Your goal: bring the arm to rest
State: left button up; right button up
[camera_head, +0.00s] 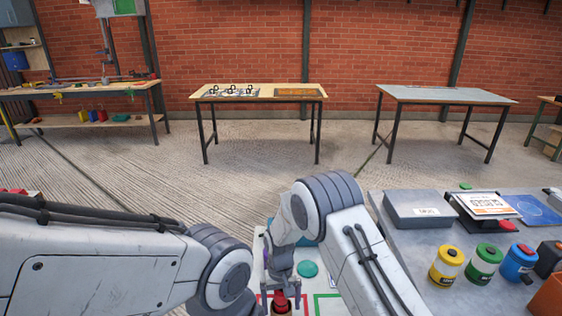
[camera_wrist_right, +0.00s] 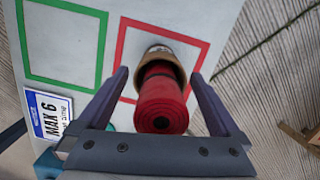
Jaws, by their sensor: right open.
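My right gripper (camera_head: 281,297) points down over a white board (camera_head: 308,252) in front of me. In the right wrist view its two fingers (camera_wrist_right: 158,82) stand apart on either side of a red roll (camera_wrist_right: 162,103), with gaps showing. The red roll stands in or on a round tan and dark holder (camera_wrist_right: 166,58), inside a red square outline on the board. I cannot tell if any finger touches it. My left arm comes in from the left, and its gripper is out of view.
A grey table (camera_head: 420,240) at right carries yellow (camera_head: 446,266), green (camera_head: 485,264) and blue (camera_head: 519,262) canisters, a grey box (camera_head: 419,209) and a printed card. The floor between is clear. A "MAX 6" label (camera_wrist_right: 48,113) lies on the board.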

aim_at(281, 297)
jog(key=r, duration=0.3)
jog(key=w+r, duration=0.1)
jog(key=r, duration=0.6)
jog(key=shift+w+a+r, duration=0.15)
jog(key=shift+w+r, duration=0.05)
jog(key=shift+r, duration=0.15)
jog(key=f, duration=0.4)
jog(key=s+f, duration=0.1)
jog(key=f, duration=0.7)
jog(key=shift+s+f, duration=0.2)
jog(key=shift+s, duration=0.1)
notch_tip(281, 297, up, 5)
jog(key=shift+w+f, duration=0.1)
jog(key=shift+s+d+r, duration=0.25)
jog(key=shift+d+r, duration=0.05)
jog(key=shift+d, duration=0.3)
jog(key=shift+s+d+r, duration=0.2)
jog(key=shift+d+r, duration=0.05)
jog(key=shift+d, duration=0.3)
